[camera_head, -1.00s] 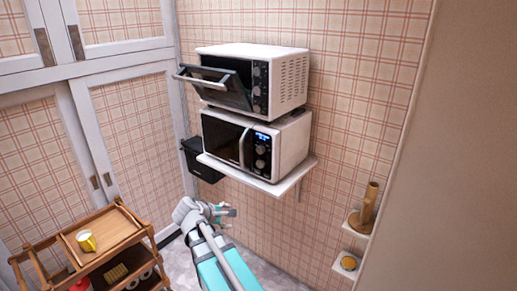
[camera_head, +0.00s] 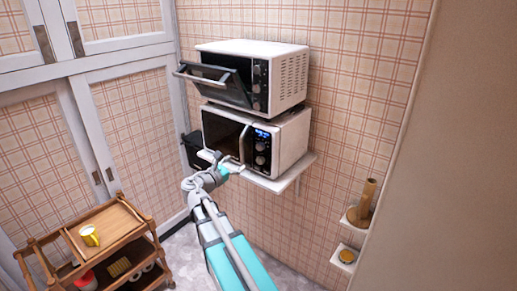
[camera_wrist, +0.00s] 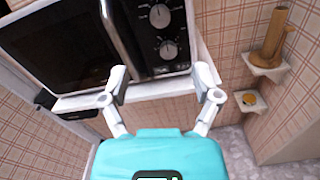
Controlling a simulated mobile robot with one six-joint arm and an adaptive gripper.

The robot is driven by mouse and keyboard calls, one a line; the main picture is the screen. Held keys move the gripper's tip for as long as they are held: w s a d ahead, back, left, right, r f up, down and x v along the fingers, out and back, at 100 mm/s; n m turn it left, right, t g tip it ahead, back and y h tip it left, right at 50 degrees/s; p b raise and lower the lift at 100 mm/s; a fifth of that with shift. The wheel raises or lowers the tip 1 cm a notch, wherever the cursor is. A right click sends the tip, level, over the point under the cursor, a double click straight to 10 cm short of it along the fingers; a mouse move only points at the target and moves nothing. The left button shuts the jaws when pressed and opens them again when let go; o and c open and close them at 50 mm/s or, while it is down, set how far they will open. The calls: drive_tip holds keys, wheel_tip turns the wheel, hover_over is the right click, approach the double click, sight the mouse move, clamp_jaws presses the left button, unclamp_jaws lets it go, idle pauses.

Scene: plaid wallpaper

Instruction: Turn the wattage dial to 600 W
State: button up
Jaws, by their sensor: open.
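A white microwave with a black front (camera_head: 290,140) stands on a white wall shelf. Its control panel has a blue-lit display and two round knobs, an upper knob (camera_head: 260,146) and a lower knob (camera_head: 260,161). In the wrist view the upper knob (camera_wrist: 161,15) and the lower knob (camera_wrist: 168,48) lie beyond my fingers. I cannot read the markings, so I cannot tell which is the wattage dial. My gripper (camera_head: 228,165) is open and empty in front of the microwave, left of and slightly below the knobs. In the wrist view my gripper (camera_wrist: 161,82) touches nothing.
A white oven (camera_head: 290,77) with its door (camera_head: 215,84) partly open sits above the microwave. The shelf edge (camera_head: 262,182) juts out near my gripper. Small shelves (camera_head: 345,257) are at right.

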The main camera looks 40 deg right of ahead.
sight(259, 147)
drive_tip(key=x, duration=1.4)
drive_tip(key=shift+a, duration=0.1)
clamp_jaws()
idle(0.5)
